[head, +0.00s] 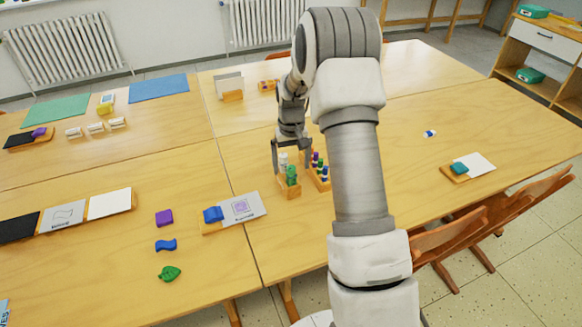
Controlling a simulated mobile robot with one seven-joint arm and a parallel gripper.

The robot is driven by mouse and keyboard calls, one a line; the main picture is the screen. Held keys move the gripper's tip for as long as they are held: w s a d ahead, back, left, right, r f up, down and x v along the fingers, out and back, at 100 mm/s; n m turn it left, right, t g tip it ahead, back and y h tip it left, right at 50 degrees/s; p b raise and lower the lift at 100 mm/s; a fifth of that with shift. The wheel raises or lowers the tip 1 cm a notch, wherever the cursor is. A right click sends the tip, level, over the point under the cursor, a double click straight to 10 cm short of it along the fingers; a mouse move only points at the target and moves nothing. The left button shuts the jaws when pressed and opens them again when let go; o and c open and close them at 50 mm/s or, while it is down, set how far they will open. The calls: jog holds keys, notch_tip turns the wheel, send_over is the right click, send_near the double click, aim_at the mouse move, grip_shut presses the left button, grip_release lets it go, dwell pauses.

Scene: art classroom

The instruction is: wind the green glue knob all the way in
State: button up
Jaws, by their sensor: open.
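A small wooden holder (290,193) stands on the table in the middle of the head view. A green piece, which looks like the glue knob (292,178), stands upright in it. A white piece (283,159) stands just behind the green one. My gripper (291,160) points down over the holder, with one finger to the left of these pieces and one to the right. It is open and I see nothing held in it. I cannot tell whether a finger touches the knob, or how far in the knob is wound.
A wooden rack (320,178) with blue, green and purple pieces stands close to the right of the holder. A blue stamp-like block (213,215) and a printed card (243,207) lie to the left. Bare tabletop (290,245) lies in front. Chairs (450,240) line the right edge.

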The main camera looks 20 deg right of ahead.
jog(key=m, duration=0.6)
jog(key=m+p, duration=0.1)
jog(key=m, duration=0.4)
jog(key=shift+m, duration=0.3)
jog(key=shift+c, duration=0.2)
jog(key=c, duration=1.4)
